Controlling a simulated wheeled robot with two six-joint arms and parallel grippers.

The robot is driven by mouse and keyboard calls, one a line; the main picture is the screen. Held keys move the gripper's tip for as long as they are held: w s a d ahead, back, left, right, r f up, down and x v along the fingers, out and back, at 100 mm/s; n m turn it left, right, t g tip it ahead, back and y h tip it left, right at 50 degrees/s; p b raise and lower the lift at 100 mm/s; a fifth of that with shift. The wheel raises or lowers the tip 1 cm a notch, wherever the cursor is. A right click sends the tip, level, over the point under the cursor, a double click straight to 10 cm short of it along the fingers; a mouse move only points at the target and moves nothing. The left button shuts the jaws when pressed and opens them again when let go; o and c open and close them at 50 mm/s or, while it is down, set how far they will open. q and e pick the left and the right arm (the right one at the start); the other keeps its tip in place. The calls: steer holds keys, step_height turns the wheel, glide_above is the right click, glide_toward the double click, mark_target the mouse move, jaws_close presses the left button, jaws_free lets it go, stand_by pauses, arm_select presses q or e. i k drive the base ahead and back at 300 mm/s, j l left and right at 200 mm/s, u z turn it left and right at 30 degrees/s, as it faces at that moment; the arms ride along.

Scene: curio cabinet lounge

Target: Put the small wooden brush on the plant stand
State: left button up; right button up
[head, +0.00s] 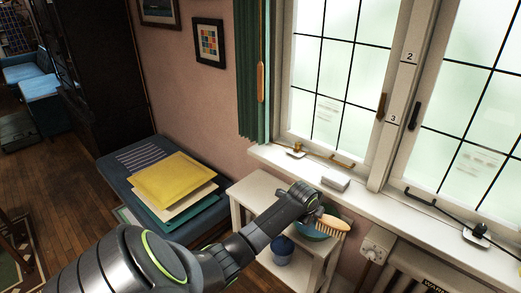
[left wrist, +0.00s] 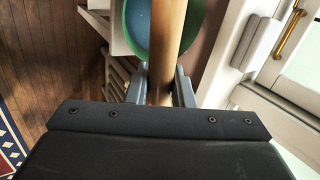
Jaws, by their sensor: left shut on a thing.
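The small wooden brush (head: 333,226) has pale bristles and hangs from my left gripper (head: 314,207) in the head view. My left gripper is shut on it; in the left wrist view its wooden body (left wrist: 166,45) runs up between the two fingers (left wrist: 160,88). The white plant stand (head: 256,187) is below the window, under my forearm and gripper. A teal-green bowl (head: 301,231) is on the stand, behind the brush; its rim also shows in the left wrist view (left wrist: 132,40). I cannot tell the gap between brush and bowl. My right gripper is out of view.
A blue pot (head: 283,252) is lower down in the stand. The window sill (head: 375,198) with a white box (head: 335,181) and a radiator (head: 425,280) lie to the right. A dark blue bench with yellow and cream folders (head: 174,180) stands left. Part of the stand's top is bare.

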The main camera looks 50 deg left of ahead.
mark_target(250, 184)
steer(key=i+j+u, duration=0.2)
steer(key=j, duration=0.2)
steer(key=j+u, duration=0.2)
steer(key=j, duration=0.2)
steer(key=i+j+u, duration=0.4)
steer(key=j, duration=0.25)
